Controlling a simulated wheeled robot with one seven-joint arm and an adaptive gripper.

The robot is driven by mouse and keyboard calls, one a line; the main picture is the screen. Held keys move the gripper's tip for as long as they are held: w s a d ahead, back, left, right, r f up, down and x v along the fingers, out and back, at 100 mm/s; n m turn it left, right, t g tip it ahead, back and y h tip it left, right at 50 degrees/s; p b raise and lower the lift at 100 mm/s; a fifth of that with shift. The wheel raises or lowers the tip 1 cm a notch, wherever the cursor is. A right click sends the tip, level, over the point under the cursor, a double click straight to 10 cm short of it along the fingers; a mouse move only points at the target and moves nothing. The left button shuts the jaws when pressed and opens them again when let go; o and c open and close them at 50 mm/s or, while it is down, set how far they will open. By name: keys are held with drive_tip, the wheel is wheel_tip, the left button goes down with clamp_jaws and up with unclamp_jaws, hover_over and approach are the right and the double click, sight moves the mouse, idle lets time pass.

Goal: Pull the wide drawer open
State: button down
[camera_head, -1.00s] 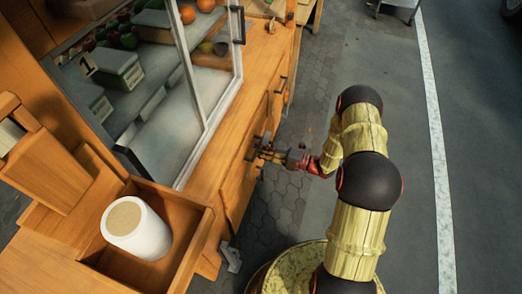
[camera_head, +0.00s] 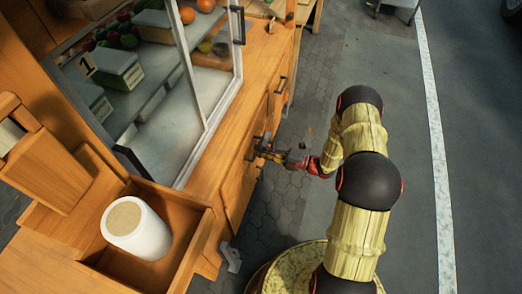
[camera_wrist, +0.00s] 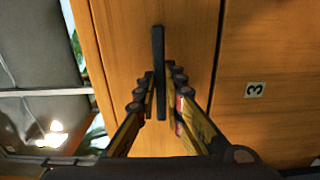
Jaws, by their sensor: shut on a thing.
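The wide drawer's wooden front (camera_wrist: 187,35) fills the middle of the wrist view, with a dark bar handle (camera_wrist: 158,45) on it. My gripper (camera_wrist: 160,82) has one finger on each side of the handle and is shut on it. In the head view, my gripper (camera_head: 262,150) is at the handle on the front of the wooden cart. The drawer front looks flush with the cart, with no visible gap. The fingers partly hide the handle there.
A panel marked 3 (camera_wrist: 255,90) adjoins the drawer front. A glass display case (camera_head: 195,90) with fruit stands on the cart. An open wooden box (camera_head: 190,235) holds a white container (camera_head: 137,232). Paved ground (camera_head: 305,120) in front of the cart is clear.

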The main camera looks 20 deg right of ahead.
drive_tip(key=p+v, duration=0.3)
drive_tip(key=v, duration=2.7)
drive_tip(key=c, duration=1.9)
unclamp_jaws()
drive_tip(key=v, duration=1.2)
